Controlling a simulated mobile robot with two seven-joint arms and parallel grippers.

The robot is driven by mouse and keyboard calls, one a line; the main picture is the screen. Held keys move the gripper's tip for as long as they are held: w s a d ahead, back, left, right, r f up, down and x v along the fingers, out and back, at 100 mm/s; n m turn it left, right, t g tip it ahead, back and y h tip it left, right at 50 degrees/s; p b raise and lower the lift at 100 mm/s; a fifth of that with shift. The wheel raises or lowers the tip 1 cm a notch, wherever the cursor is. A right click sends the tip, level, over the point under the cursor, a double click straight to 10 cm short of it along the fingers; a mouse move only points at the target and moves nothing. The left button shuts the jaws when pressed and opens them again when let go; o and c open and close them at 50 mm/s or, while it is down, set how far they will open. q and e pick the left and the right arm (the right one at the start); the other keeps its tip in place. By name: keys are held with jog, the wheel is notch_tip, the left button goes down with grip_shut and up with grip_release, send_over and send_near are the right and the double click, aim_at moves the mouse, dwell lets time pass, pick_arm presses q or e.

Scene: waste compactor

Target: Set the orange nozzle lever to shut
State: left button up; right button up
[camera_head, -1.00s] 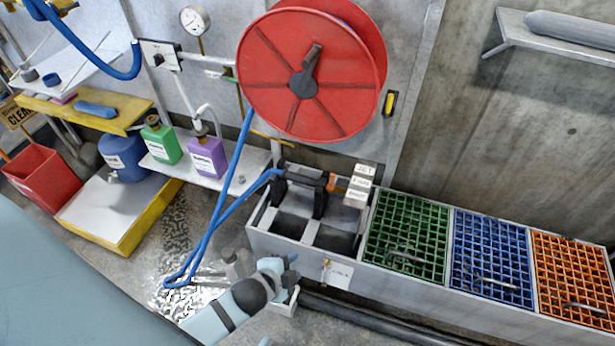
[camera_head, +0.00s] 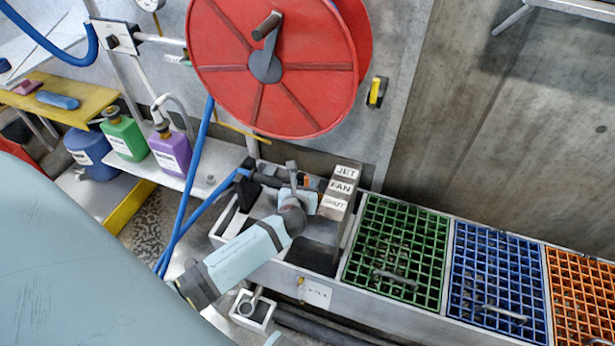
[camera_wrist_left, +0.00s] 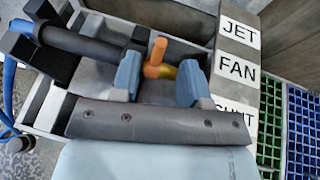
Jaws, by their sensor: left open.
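The orange nozzle lever (camera_wrist_left: 154,58) stands up from the front of a dark nozzle (camera_wrist_left: 82,43) in the left wrist view. My left gripper (camera_wrist_left: 158,80) is open, with its two blue-grey fingers on either side of the lever; contact cannot be told. In the head view the left gripper (camera_head: 298,192) is over the grey trough and mostly hides the lever. A grey label block (camera_head: 338,192) right of the gripper reads JET, FAN and SHUT from top to bottom. Which label the lever is set to cannot be told. My right gripper is not in view.
A red hose reel (camera_head: 275,65) hangs on the wall above the nozzle, and its blue hose (camera_head: 190,185) runs down to it. Green (camera_head: 397,250), blue (camera_head: 495,280) and orange (camera_head: 582,290) grates lie to the right. Bottles stand on a shelf at the left.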

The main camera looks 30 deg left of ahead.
aim_at(306, 179)
pick_arm(q)
jog(key=b+x, duration=0.1)
jog(key=x, duration=0.6)
jog(key=shift+w+a+f, duration=0.1)
jog(key=shift+w+f, duration=0.1)
jog(key=shift+w, duration=0.1)
grip_shut()
